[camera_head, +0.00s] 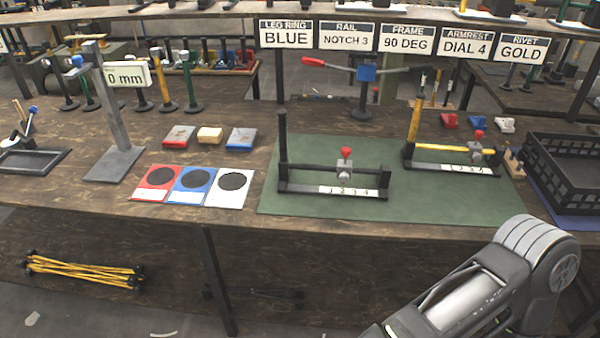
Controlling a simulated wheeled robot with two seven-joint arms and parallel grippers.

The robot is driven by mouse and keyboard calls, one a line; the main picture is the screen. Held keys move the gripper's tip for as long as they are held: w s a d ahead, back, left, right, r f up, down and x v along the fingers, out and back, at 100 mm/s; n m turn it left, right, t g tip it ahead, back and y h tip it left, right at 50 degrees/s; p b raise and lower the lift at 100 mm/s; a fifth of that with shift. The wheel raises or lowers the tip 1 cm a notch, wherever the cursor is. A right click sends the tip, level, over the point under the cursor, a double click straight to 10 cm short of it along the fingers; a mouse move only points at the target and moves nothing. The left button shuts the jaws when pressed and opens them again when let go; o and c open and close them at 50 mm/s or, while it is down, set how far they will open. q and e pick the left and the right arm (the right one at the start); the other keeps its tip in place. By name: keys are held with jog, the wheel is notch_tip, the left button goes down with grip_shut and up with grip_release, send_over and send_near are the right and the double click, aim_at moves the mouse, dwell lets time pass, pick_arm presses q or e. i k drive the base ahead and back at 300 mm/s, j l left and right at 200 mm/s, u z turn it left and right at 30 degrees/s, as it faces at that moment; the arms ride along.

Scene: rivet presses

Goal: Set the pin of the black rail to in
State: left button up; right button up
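The black rail (310,187) lies on the green mat (400,210), with a tall black post (282,138) standing at its left end. A grey slider (344,169) sits on the rail, right of its middle. A pin with a red knob (346,153) stands upright on top of the slider. How deep the pin sits is too small to tell. A white strip numbered 1 to 4 (352,191) is on the rail's front. Part of my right arm shows at the lower right, in front of the table. Neither of my grippers is in view.
A yellow rail (440,147) with a similar red-knobbed slider stands behind and right. A black crate (570,165) is at the far right. A grey gauge stand (115,160) and coloured pads (160,180) are left. The mat in front of the black rail is clear.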

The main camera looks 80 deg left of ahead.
aim_at(346, 151)
jog(key=u, duration=2.5)
